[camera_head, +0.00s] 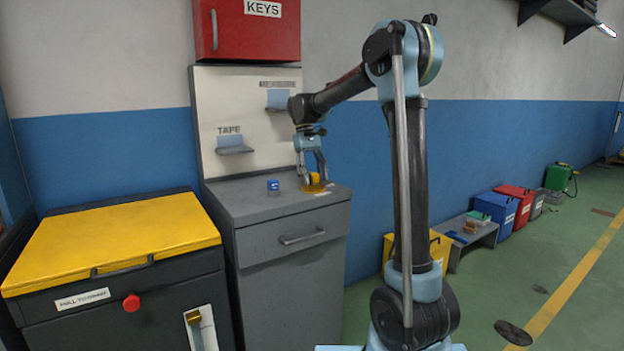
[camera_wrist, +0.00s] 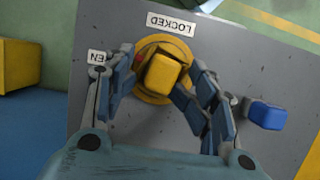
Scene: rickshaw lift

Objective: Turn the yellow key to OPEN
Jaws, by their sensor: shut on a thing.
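The yellow key (camera_wrist: 162,75) is a blocky knob on a round yellow base (camera_wrist: 150,97), set in the grey cabinet top. In the head view the yellow key (camera_head: 315,183) shows small at the cabinet's right front corner. My gripper (camera_wrist: 160,82) points down over it, with a finger on each side, shut on the key; it also shows in the head view (camera_head: 314,178). A white LOCKED label (camera_wrist: 171,23) lies beside the base. A second label ending in EN (camera_wrist: 97,57) is partly covered by a finger. A small red mark (camera_wrist: 138,58) shows on the base.
A small blue block (camera_head: 273,185) stands on the grey cabinet top (camera_head: 240,200) left of my gripper. A backboard with small shelves (camera_head: 235,150) rises behind it. A yellow-lidded chest (camera_head: 110,245) stands at left. A red KEYS cabinet (camera_head: 247,30) hangs above.

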